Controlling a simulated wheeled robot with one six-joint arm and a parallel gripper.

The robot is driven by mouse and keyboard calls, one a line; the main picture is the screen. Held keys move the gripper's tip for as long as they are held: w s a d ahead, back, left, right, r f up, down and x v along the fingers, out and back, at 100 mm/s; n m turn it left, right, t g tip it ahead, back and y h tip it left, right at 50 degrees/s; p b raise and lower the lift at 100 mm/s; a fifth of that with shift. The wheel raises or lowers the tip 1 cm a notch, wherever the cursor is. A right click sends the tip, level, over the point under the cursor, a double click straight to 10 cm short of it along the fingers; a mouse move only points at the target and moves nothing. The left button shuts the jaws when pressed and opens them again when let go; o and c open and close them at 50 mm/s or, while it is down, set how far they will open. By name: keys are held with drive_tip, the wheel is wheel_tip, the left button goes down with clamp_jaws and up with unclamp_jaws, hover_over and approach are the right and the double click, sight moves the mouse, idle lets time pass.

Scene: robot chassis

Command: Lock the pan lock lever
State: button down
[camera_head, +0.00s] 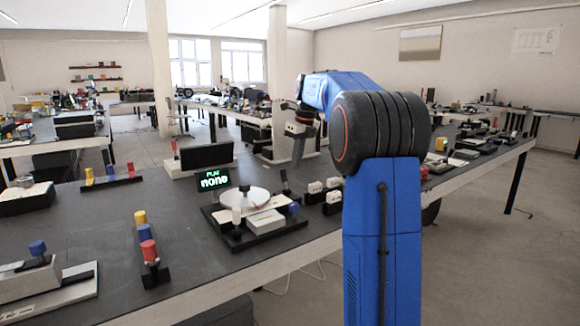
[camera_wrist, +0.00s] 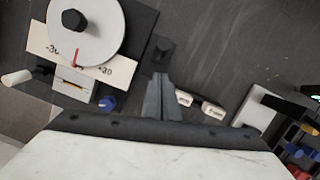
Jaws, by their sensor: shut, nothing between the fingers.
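The pan unit stands on the dark table, with a white round disc (camera_head: 245,198) on a black base (camera_head: 236,241). In the wrist view the disc (camera_wrist: 95,22) has a black hub, and a red pointer (camera_wrist: 76,58) lies between the -30 and +30 marks. A white-tipped handle (camera_wrist: 17,78) and a blue knob (camera_wrist: 107,102) sit at the unit's front. I cannot tell which one is the pan lock lever. My gripper (camera_wrist: 160,80) is shut and empty, to the right of the disc and blue knob in the wrist view. In the head view my gripper (camera_head: 298,152) hangs above the table behind the unit.
A black post (camera_wrist: 162,48) rises near the gripper. Red and yellow knobs (camera_head: 148,249) stand on a black strip to the left.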

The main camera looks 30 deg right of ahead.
wheel_tip(320, 180, up, 9)
drive_tip(key=w, duration=0.1)
drive_tip(key=shift+d+f, duration=0.15)
drive_tip(key=shift+d, duration=0.25)
idle(0.3)
drive_tip(key=s+a+f+n+t, duration=0.1)
drive_tip(key=s+a+f+n, duration=0.2)
drive_tip(key=s+a+n, duration=0.6)
drive_tip(key=s+a+f+n, duration=0.4)
drive_tip(key=s+a+n, duration=0.3)
drive_tip(key=s+a, duration=0.35)
drive_tip(key=s+a+f+n, duration=0.3)
drive_tip(key=s+f+n, duration=0.5)
drive_tip(key=s+f, duration=0.2)
drive_tip(key=s+a+f+n+t, duration=0.1)
drive_tip(key=s+a+f+n, duration=0.3)
drive_tip(key=s+f+n, duration=0.4)
drive_tip(key=s+f, duration=0.2)
drive_tip(key=s, duration=0.3)
drive_tip(key=shift+f+n+h, duration=0.3)
drive_tip(key=shift+f+h, duration=0.05)
drive_tip(key=shift+h, duration=0.05)
